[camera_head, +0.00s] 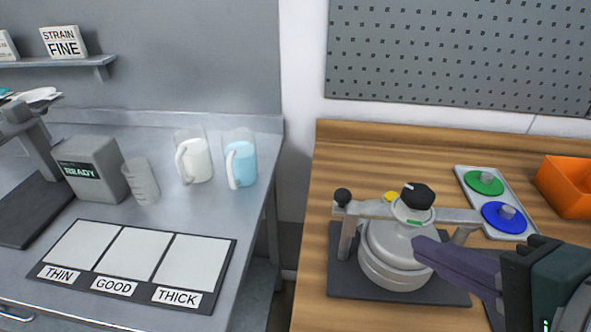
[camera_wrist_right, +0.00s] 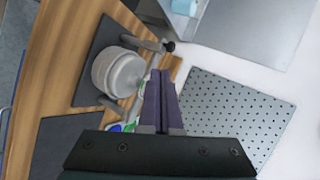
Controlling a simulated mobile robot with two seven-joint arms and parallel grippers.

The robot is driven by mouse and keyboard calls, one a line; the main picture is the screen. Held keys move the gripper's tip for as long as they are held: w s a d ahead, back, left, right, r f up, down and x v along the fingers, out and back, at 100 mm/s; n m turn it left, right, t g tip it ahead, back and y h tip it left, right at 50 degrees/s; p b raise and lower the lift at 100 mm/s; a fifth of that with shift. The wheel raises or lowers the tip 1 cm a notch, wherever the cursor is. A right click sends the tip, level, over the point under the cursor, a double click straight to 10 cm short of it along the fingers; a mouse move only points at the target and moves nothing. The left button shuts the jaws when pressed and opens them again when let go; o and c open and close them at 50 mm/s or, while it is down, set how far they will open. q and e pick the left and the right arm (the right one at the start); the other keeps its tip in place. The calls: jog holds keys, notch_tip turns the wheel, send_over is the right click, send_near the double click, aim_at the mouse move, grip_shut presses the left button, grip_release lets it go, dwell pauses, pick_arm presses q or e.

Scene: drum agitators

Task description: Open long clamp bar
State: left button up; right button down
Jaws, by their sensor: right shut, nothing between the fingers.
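The long clamp bar (camera_head: 375,209) is a light grey bar lying level across the top of a grey drum (camera_head: 385,262), between two side posts. It has a black ball (camera_head: 342,196) at its left end and a black knob (camera_head: 417,195) above its middle. My right gripper (camera_head: 420,247) comes in from the right, its purple fingers shut and empty. Its tips overlap the drum's right side in the head view, below the bar; contact is unclear. In the right wrist view, the shut fingers (camera_wrist_right: 161,80) appear beside the drum (camera_wrist_right: 117,72), and the black ball (camera_wrist_right: 169,47) shows beyond the tips. My left gripper is not in view.
The drum stands on a dark mat (camera_head: 345,284) on the wooden table. A panel with a green knob (camera_head: 484,182) and a blue knob (camera_head: 504,217), plus an orange bin (camera_head: 570,185), lie right. A metal bench (camera_head: 255,225) with jugs is left, across a gap.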

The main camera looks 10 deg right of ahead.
jog(key=f+m, duration=0.1)
jog(key=b, duration=0.1)
send_near(348, 201)
notch_tip(348, 201, down, 3)
jog(key=w, duration=0.2)
jog(key=w+a, duration=0.1)
jog(key=w, duration=0.1)
jog(key=shift+a+f, duration=0.1)
jog(key=shift+f, duration=0.1)
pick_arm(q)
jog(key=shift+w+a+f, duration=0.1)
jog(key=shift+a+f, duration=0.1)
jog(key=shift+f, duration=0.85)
pick_arm(e)
jog(key=shift+w+a, duration=0.1)
jog(key=shift+w, duration=0.5)
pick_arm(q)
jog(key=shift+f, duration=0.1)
